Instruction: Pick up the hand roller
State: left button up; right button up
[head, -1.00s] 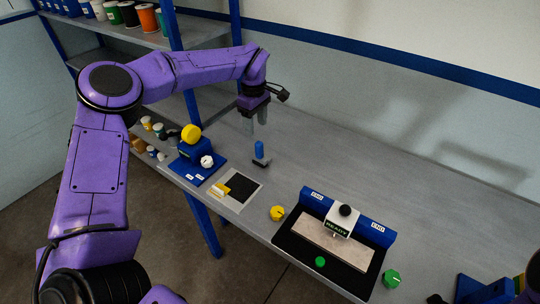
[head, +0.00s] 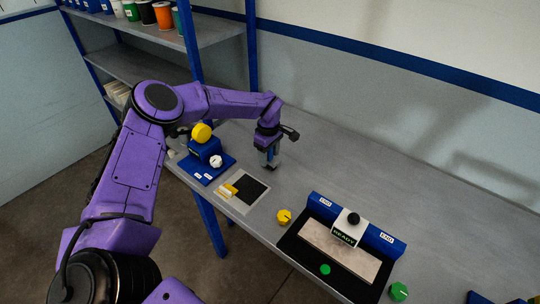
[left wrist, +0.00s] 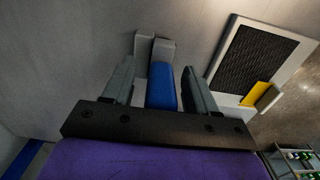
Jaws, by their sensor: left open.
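The hand roller (left wrist: 161,88) has a blue handle and a grey head, and it stands on the bench top. In the left wrist view its handle lies between the two fingers of my left gripper (left wrist: 160,70), with a visible gap on both sides. In the head view my left gripper (head: 268,158) points down over the roller, whose grey foot (head: 274,167) shows just below the fingers. The gripper is open and holds nothing. Most of the handle is hidden by the fingers in the head view. My right gripper is not in view.
A pale board with a black pad (head: 251,189) and a yellow-edged tool (head: 229,190) lies nearby. A black tray with a blue rail (head: 325,207) is right. The bench behind is clear.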

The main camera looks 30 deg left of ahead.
pick_arm(q)
jog(key=shift+f, duration=0.2)
jog(key=shift+r, duration=0.1)
grip_shut()
